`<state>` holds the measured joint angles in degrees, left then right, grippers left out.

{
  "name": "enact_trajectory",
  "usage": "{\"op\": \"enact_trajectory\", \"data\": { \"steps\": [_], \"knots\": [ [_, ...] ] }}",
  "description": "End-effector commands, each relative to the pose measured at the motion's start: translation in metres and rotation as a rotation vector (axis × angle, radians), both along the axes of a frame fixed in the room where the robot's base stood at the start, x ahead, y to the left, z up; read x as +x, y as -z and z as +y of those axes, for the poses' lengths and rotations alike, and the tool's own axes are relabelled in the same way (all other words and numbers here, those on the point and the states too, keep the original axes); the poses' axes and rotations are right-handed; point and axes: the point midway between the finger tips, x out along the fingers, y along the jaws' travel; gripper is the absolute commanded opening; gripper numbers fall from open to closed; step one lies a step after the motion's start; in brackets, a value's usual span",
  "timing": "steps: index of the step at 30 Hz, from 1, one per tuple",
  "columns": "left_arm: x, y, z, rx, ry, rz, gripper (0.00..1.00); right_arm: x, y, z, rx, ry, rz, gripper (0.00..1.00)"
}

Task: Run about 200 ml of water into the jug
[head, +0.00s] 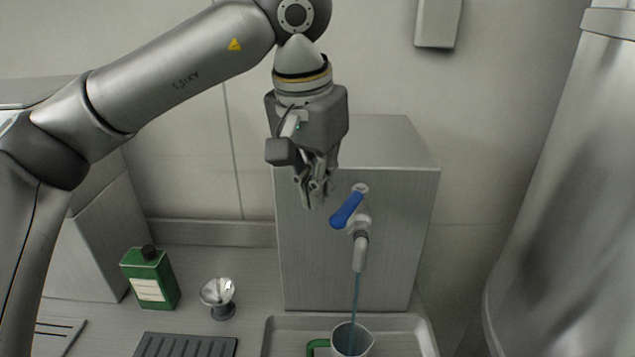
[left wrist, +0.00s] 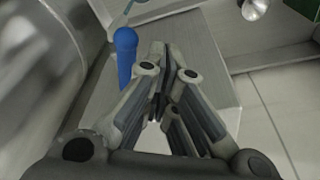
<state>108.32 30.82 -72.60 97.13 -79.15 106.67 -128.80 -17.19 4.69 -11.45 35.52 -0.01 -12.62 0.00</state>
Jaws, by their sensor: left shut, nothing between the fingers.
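The jug (head: 352,340) with a green handle stands in the tray (head: 420,328) under the tap (head: 360,250). A thin stream of water (head: 355,305) runs from the spout down into the jug. The water level inside cannot be made out. The tap's blue lever (head: 347,210) points toward the lower left; it also shows in the left wrist view (left wrist: 125,58). My left gripper (head: 316,200) is shut and empty, above and to the left of the lever, apart from it. In the left wrist view its fingers (left wrist: 158,110) are together beside the lever. My right gripper does not show.
A dark ribbed mat (head: 185,346) lies in front. The steel box (head: 400,190) bears the tap. A large steel vessel (head: 560,200) closes off the right.

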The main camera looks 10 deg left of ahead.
Motion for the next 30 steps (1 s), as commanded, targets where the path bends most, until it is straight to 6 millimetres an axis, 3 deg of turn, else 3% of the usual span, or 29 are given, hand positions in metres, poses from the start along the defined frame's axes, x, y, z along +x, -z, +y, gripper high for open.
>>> {"op": "enact_trajectory", "data": {
  "steps": [11,30],
  "knots": [
    [0.000,0.031,0.000,0.000,0.000,0.001,0.00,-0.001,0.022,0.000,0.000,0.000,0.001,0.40],
    [-0.003,0.031,-0.012,0.000,0.000,0.000,0.00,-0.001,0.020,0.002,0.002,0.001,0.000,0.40]
  ]
}}
